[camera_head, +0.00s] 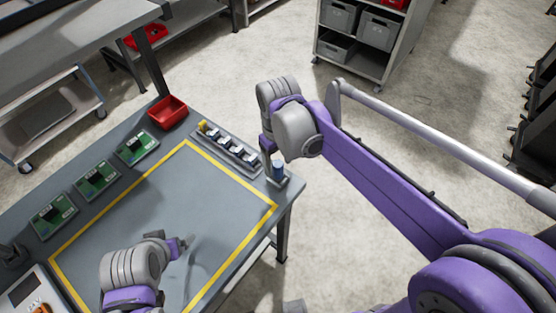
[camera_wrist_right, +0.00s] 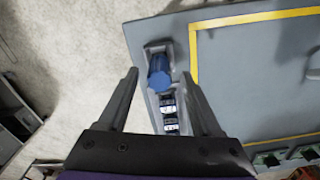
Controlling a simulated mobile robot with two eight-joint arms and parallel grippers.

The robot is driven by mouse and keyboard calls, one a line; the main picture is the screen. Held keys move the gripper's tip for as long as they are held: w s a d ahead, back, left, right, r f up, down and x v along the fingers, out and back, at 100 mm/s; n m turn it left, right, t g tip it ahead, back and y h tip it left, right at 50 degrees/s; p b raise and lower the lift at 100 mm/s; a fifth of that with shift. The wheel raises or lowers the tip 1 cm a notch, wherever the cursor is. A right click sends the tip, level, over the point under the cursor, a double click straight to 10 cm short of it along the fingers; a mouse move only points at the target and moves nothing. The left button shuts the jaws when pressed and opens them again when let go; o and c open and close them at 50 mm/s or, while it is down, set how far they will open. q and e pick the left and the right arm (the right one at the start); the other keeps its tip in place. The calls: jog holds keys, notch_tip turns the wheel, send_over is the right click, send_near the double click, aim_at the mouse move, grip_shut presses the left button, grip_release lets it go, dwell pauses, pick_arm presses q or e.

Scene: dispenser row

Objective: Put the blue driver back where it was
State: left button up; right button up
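The blue driver (camera_head: 278,170) stands in a grey holder (camera_head: 292,182) at the right corner of the table, at the end of a row of dispensers. In the right wrist view, the blue driver (camera_wrist_right: 159,75) shows between and beyond my fingertips, and its lower part is hidden in the holder. My right gripper (camera_head: 267,158) is just beside and above the driver. In the wrist view my right gripper (camera_wrist_right: 160,73) is open, with its two fingers apart on either side of the driver. My left gripper (camera_head: 181,246) is low over the yellow-framed area, away from the driver; its opening is unclear.
The dispenser row (camera_head: 230,148) runs up-left from the driver's holder. A red bin (camera_head: 168,111) stands at the back corner. Several green circuit boards (camera_head: 97,180) lie along the left side. The yellow-framed area (camera_head: 185,205) is mostly clear. A shelf cart (camera_head: 365,40) stands beyond the table.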

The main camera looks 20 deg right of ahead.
jog(key=shift+r, duration=0.1)
notch_tip(320, 180, up, 12)
jog(key=s+d+f+m+t, duration=0.2)
jog(key=s+d+f+t, duration=0.1)
jog(key=s+f, duration=0.3)
jog(key=s+d+f+m+t, duration=0.2)
jog(key=s+f, duration=0.4)
jog(key=f, duration=0.3)
jog(key=shift+d+m+t+p, duration=0.3)
jog(key=shift+d+t+p, duration=0.1)
jog(key=shift+d, duration=0.4)
